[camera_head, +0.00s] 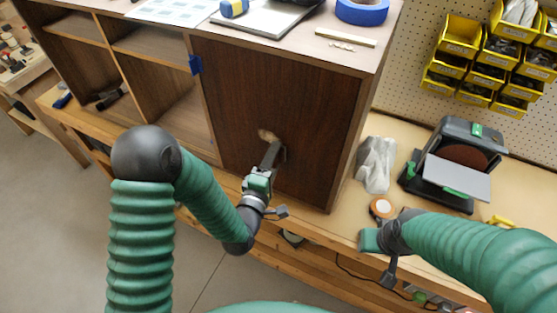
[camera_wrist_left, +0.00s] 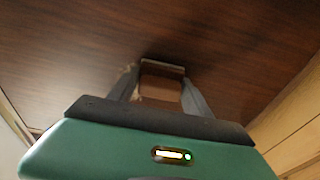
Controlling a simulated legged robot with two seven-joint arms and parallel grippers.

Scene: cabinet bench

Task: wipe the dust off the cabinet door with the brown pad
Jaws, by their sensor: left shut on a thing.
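The cabinet door (camera_head: 300,90) is dark brown wood and closed on the right half of the cabinet. A tan dust patch (camera_head: 266,135) shows on the door just above my left gripper. My left gripper (camera_head: 275,152) is at the lower middle of the door, shut on the brown pad. In the left wrist view the brown pad (camera_wrist_left: 161,85) sits between the two fingers, close against or touching the door; I cannot tell which. Some tan dust (camera_wrist_left: 128,74) shows beside the left finger there. My right gripper (camera_head: 368,241) is low at the right, and its fingers are not clear.
Open shelves (camera_head: 160,55) are left of the door. Blue tape (camera_head: 361,11) and a wooden strip (camera_head: 346,37) lie on the cabinet top. Yellow bins (camera_head: 465,33) hang behind.

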